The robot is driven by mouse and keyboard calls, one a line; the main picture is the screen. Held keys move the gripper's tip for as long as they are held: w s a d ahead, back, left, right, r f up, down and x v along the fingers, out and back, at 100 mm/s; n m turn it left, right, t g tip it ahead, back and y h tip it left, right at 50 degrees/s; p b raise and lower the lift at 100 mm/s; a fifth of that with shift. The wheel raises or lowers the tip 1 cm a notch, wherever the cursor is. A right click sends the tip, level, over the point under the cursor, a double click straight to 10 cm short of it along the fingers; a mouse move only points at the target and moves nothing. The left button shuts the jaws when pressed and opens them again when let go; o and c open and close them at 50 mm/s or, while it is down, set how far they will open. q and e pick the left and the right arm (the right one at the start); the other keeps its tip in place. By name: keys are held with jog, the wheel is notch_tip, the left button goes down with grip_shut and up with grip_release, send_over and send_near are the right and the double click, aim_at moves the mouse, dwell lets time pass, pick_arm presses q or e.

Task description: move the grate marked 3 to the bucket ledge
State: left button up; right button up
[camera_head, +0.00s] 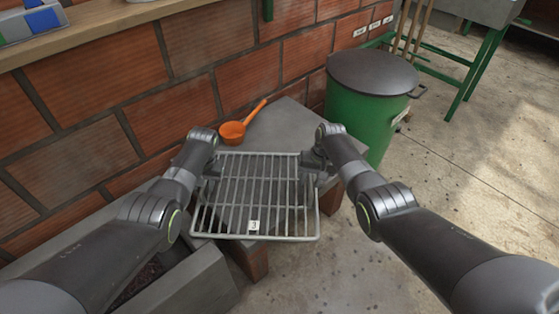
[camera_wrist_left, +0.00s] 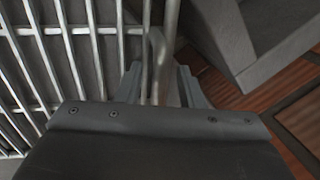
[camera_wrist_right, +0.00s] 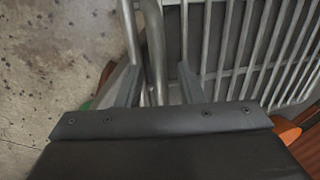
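The grate (camera_head: 225,199) is a rectangular metal frame of parallel bars with a white tag (camera_head: 253,226) reading 3 near its front edge. It looks roughly level over the grey ledge (camera_head: 285,125), its near right corner out past the ledge's edge. I cannot tell whether it touches the ledge. My left gripper (camera_wrist_left: 159,80) is at the grate's left side, its fingers either side of the side bars. My right gripper (camera_wrist_right: 160,75) is likewise at the right side. Both appear closed on the bars, though the contact itself is hard to see.
A green bucket (camera_head: 361,122) with a dark lid stands at the right of the ledge. An orange ladle (camera_head: 235,131) lies on the ledge near the brick wall (camera_head: 200,100). An open grey trough (camera_head: 190,286) is at lower left. Concrete floor (camera_head: 440,180) is clear at right.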

jog(key=shift+f, duration=0.1)
pick_arm(q)
notch_tip(320, 180, up, 12)
jog(key=d, duration=0.2)
jog(key=shift+d+f, duration=0.15)
jog(key=shift+f, duration=0.05)
pick_arm(e)
notch_tip(320, 180, up, 12)
jog(key=d, duration=0.2)
jog(key=shift+d, duration=0.15)
dwell(0.5)
jog(key=shift+s+f, duration=0.1)
